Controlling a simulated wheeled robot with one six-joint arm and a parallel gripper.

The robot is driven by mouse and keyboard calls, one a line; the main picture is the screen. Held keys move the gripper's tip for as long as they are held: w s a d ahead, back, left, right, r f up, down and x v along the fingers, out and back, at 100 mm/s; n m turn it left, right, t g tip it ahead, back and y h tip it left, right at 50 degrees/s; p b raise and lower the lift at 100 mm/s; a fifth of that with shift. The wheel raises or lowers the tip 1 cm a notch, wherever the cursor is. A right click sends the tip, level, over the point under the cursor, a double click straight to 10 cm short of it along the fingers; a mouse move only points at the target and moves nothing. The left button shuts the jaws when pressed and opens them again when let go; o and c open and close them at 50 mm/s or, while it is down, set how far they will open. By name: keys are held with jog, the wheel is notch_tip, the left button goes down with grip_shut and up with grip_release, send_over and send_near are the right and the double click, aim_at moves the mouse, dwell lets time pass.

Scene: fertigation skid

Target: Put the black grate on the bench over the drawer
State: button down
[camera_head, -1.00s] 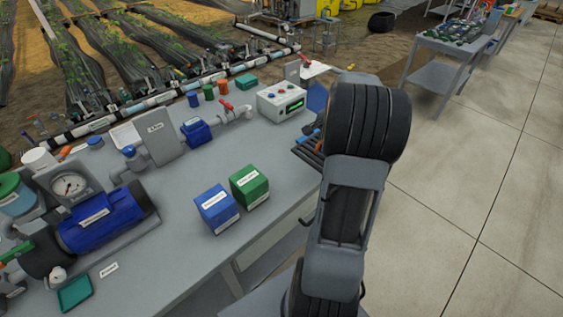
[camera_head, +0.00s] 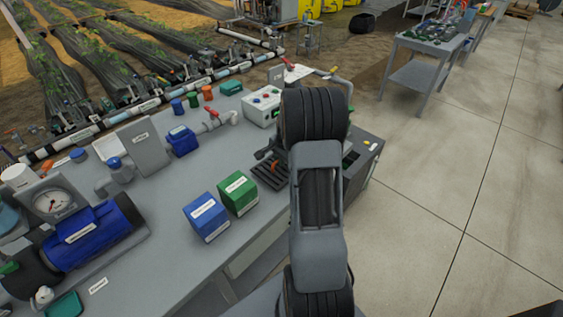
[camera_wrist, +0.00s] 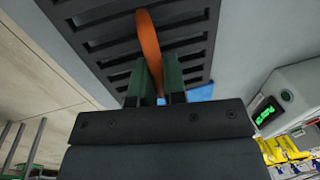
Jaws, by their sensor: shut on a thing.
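The black slotted grate (camera_head: 268,173) is over the grey bench top, right of the green box. Its slots fill the upper part of the wrist view (camera_wrist: 100,45). My gripper (camera_wrist: 158,75) is shut on the grate's orange handle (camera_wrist: 149,40), which stands between its green fingers. In the head view my arm hides part of the grate and most of the gripper. I cannot tell whether the grate touches the bench. An open, drawer-like box (camera_head: 364,160) with a dark inside and some green shows at the bench's right end, partly behind my arm.
Blue (camera_head: 207,216) and green (camera_head: 238,192) boxes stand left of the grate. A control box (camera_head: 262,108) with a green display stands behind it. A pump (camera_head: 95,236), gauge and pipes fill the bench's left. Open floor lies to the right.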

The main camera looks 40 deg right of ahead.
jog(key=shift+f, duration=0.75)
jog(key=shift+f, duration=0.1)
jog(key=shift+f, duration=0.15)
jog(key=c, duration=1.2)
grip_release()
